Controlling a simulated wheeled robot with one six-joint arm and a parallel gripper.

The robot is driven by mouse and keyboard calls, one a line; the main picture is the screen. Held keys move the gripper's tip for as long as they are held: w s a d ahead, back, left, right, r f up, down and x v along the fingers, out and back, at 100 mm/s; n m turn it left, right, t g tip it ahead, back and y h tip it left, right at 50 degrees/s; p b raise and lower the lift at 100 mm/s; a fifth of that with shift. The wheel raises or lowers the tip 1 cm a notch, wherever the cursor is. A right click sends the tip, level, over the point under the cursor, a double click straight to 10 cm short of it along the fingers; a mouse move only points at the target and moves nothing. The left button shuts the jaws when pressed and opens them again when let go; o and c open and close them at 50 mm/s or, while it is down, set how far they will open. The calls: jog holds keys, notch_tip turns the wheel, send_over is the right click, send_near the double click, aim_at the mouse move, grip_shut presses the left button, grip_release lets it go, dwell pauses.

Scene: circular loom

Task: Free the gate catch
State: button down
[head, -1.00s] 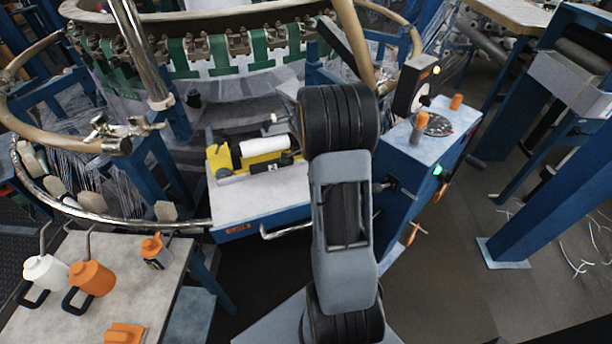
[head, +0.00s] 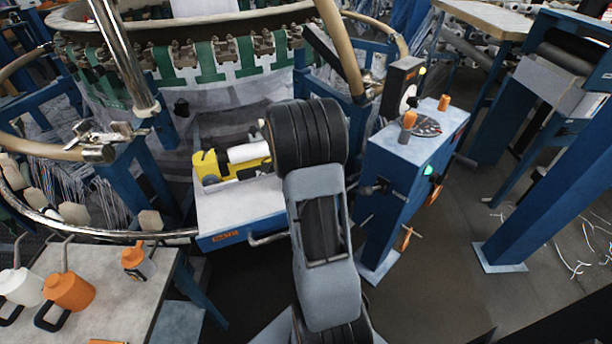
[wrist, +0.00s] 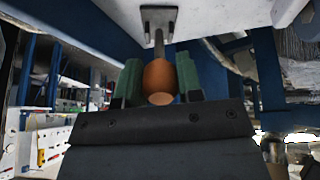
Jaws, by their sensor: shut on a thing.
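In the wrist view an orange-brown knob (wrist: 160,76) hangs on a short metal rod from a small bolted plate (wrist: 158,18) under a pale panel. My gripper (wrist: 161,88) is shut on this knob, with one green finger pad at each side of it. In the head view the gate (head: 240,206), a grey-topped panel with a blue front, an orange label and a bar handle (head: 268,239), stands left of my arm. My arm hides the gripper and knob there. I cannot tell whether the catch is engaged.
A yellow device with a white roll (head: 238,161) sits on the gate. A blue control box (head: 408,160) with orange knobs stands close right of my arm. A bench (head: 115,310) with oil cans is at lower left.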

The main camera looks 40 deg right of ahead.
jog(key=c, duration=1)
grip_release()
jog(key=shift+w+a, duration=0.1)
jog(key=shift+a, duration=0.1)
jog(key=shift+c, duration=0.2)
jog(key=shift+o, duration=1.3)
jog(key=shift+d, duration=0.1)
jog(key=p+v, duration=0.1)
jog(key=v, duration=1.2)
jog(key=shift+r, duration=0.35)
